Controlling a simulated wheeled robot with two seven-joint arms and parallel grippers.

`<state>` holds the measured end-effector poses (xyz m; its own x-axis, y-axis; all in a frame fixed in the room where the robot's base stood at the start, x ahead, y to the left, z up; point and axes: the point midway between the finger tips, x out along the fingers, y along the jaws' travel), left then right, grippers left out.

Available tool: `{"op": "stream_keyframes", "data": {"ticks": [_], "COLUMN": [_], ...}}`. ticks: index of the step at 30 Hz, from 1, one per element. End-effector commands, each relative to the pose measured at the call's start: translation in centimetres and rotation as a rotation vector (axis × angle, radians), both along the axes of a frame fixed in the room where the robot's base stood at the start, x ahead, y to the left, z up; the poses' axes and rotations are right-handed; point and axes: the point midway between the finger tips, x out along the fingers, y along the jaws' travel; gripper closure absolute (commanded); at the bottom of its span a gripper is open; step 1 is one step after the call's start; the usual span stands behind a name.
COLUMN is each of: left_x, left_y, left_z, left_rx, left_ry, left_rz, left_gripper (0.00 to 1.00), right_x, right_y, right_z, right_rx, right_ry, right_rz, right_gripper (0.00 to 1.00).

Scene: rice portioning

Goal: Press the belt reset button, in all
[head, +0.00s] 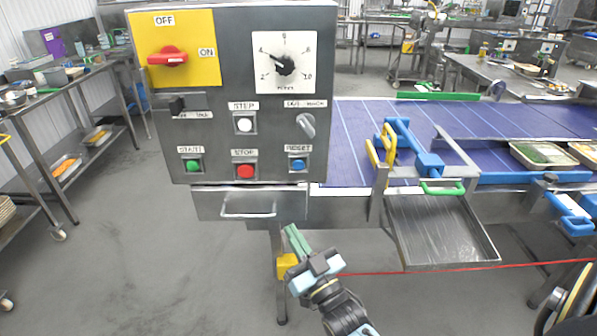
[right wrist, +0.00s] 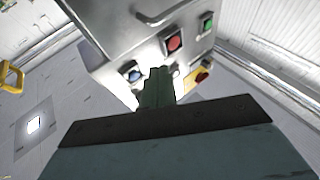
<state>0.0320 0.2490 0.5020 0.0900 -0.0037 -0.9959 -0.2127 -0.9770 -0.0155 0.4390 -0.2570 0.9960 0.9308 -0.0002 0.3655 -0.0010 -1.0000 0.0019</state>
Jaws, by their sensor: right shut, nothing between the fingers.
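The belt reset button (head: 298,164) is blue, under a RESET label at the lower right of the grey control panel (head: 215,120). A blue button also shows in the right wrist view (right wrist: 134,76), just left of my fingers. My right gripper (head: 292,238) is shut and empty, its green fingers pointing up toward the panel from below. In the head view the fingertips are below the reset button and apart from it. In the right wrist view the shut fingers (right wrist: 158,85) stand close to the panel's button row. My left gripper is in neither view.
The red STOP button (head: 244,171) and green START button (head: 193,166) sit left of reset. A white STEP button (head: 244,124) and a dial are above. A metal handle (head: 248,213) juts below the panel. The blue belt (head: 450,125) and a metal tray (head: 443,232) are to the right.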

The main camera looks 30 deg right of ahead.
Motion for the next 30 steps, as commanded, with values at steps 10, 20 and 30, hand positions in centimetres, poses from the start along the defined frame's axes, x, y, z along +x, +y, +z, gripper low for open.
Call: {"op": "stream_keyframes", "data": {"ticks": [10,20,30], "left_x": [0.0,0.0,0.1], "left_y": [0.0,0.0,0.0], "left_z": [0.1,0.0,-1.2], "left_rx": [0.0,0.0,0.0], "left_ry": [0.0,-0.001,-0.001], "left_rz": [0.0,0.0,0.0], "left_gripper": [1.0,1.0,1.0], "right_x": [-1.7,-1.6,1.1], "right_y": [-0.9,-1.0,-2.6], "right_z": [8.9,8.9,8.8], "right_rx": [-0.012,-0.012,-0.015], "right_ry": [-0.249,-0.25,-0.251], "right_rz": [-0.016,-0.015,-0.015], "right_gripper": [1.0,1.0,1.0]}}
